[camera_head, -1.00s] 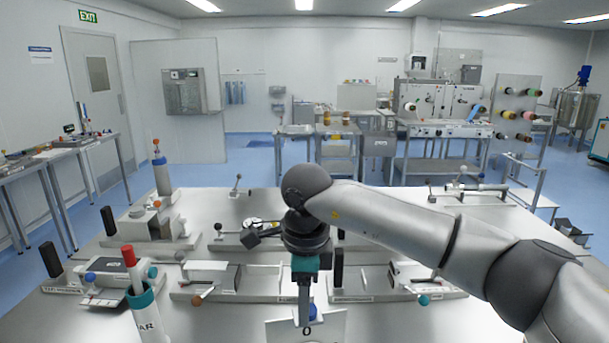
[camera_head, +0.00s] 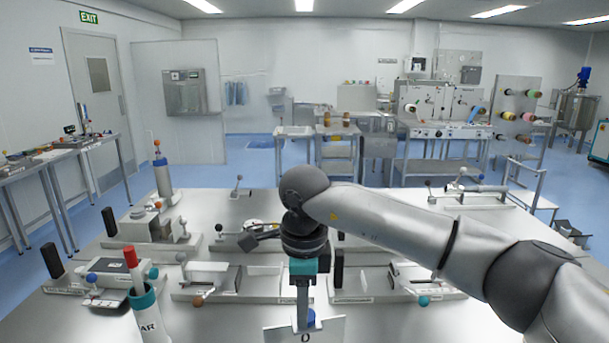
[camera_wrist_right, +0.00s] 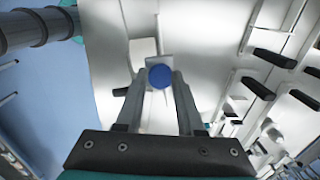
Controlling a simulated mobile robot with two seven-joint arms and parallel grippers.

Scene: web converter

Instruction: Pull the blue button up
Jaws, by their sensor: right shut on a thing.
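The blue button (camera_head: 311,317) shows at the bottom centre of the head view, partly hidden by my fingers. It stands at a white plate marked "O" (camera_head: 328,331). My right gripper (camera_head: 303,322) points down at it from above. In the right wrist view the blue button (camera_wrist_right: 160,76) is a round disc between the tips of my right gripper (camera_wrist_right: 157,82). The fingers are shut on it, one on each side. The lower part of the button is hidden. My left gripper is not in view.
Several fixtures with levers and black handles stand on the metal table (camera_head: 225,323), close behind my right gripper. Bare table lies left and right of the plate.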

